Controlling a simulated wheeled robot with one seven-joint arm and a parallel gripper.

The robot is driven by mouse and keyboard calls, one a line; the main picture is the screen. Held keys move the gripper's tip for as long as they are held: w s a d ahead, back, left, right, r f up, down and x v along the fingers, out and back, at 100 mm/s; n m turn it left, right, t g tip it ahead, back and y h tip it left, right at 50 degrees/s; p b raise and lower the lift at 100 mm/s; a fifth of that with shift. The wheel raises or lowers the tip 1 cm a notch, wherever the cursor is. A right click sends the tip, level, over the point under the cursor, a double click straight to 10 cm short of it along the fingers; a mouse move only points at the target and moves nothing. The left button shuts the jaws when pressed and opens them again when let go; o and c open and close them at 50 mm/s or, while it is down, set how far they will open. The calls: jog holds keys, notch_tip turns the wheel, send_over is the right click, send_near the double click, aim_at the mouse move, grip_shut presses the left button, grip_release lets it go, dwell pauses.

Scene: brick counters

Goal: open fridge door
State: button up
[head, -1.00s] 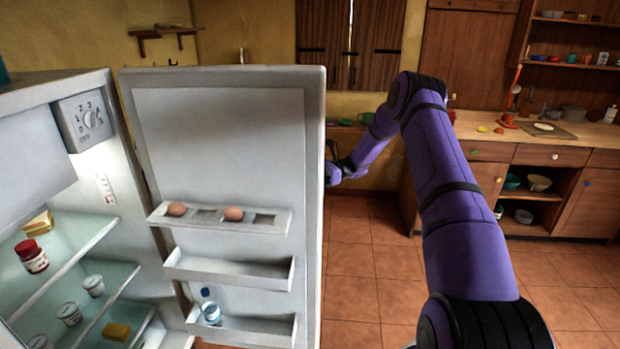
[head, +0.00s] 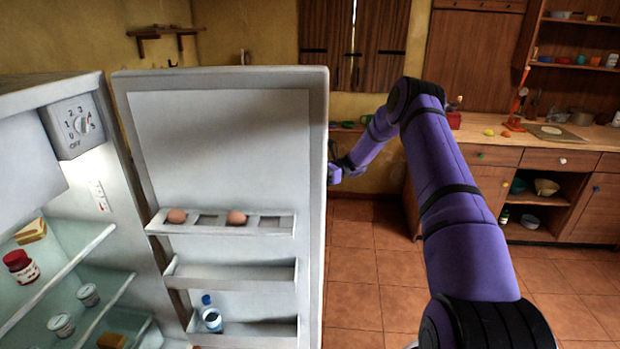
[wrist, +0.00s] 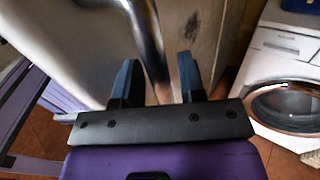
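The fridge door (head: 225,135) stands wide open, its inner side facing the head camera. The fridge body (head: 120,160) is at the left with its lit shelves showing. My gripper (wrist: 158,78) is on the outer side of the door. In the wrist view the metal door handle (wrist: 145,30) runs between its two dark fingers. The fingers are apart, with visible gaps beside the bar, so it looks open around the handle. In the head view the gripper is mostly hidden behind the door's right edge.
Door racks hold two eggs (head: 237,217) and a small bottle (head: 211,318). Jars and tubs stand on the fridge shelves. A wooden counter (head: 540,150) is at the back right. A white washing machine (wrist: 285,80) shows in the wrist view. Tiled floor (head: 370,265) right of the door is clear.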

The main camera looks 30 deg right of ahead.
jog(key=shift+d, duration=0.1)
jog(key=d, duration=1)
jog(key=shift+d, duration=0.3)
dwell(0.3)
